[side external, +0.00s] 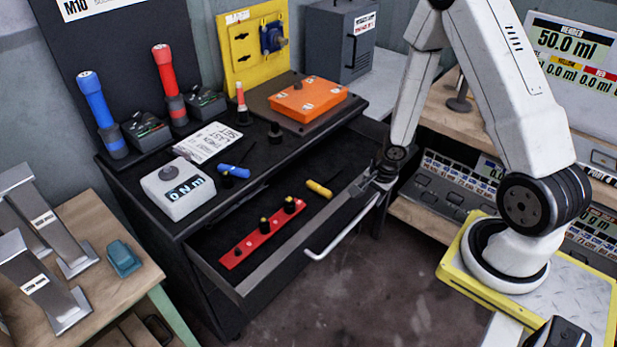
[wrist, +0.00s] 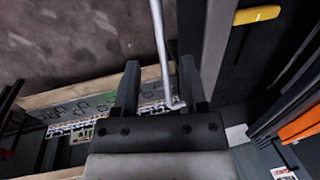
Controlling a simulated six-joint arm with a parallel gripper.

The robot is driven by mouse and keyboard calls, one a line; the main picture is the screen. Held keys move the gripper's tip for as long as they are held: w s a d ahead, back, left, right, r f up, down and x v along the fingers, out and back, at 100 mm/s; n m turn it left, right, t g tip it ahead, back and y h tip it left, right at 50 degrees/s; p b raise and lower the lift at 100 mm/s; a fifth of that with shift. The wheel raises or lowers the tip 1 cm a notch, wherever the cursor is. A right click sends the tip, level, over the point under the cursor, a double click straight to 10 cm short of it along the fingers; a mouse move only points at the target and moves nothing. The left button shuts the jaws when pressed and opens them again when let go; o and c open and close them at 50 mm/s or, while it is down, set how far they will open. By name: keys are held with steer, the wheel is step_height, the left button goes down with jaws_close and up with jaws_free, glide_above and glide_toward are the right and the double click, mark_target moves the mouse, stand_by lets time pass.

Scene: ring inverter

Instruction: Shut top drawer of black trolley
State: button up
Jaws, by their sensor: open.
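The black trolley (side external: 190,258) stands in the middle of the side external view. Its top drawer (side external: 255,282) is pulled out, with a pale bar handle (side external: 343,231) along its front. Inside lie a red rail (side external: 240,250) with black sockets and a yellow cylinder (side external: 319,188). My gripper (side external: 378,184) is at the right end of the handle. In the wrist view the open fingers (wrist: 160,85) stand on either side of the handle's end (wrist: 162,50). Whether a finger touches the handle or the drawer front (wrist: 205,50) cannot be told.
The trolley top holds a grey torque tester (side external: 178,192), an orange box (side external: 308,99), and blue (side external: 100,112) and red (side external: 168,84) drivers. A wooden table (side external: 85,250) stands at the left. A bench (side external: 460,115) is behind my arm. Floor before the drawer is clear.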

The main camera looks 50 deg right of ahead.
steer(key=shift+s+r, duration=0.15)
steer(key=shift+r, duration=0.3)
steer(key=shift+d, duration=0.2)
jaws_close()
steer(key=s+d+t+h, duration=0.1)
steer(key=s+d+h, duration=0.1)
steer(key=d, duration=0.8)
steer(key=s+d+f+n+t+h, duration=0.1)
steer(key=s+d+t+h, duration=0.1)
steer(key=d, duration=0.8)
steer(key=shift+s+d+f+t+h, duration=0.2)
steer(key=shift+s+t+h, duration=0.1)
steer(key=shift+s, duration=0.25)
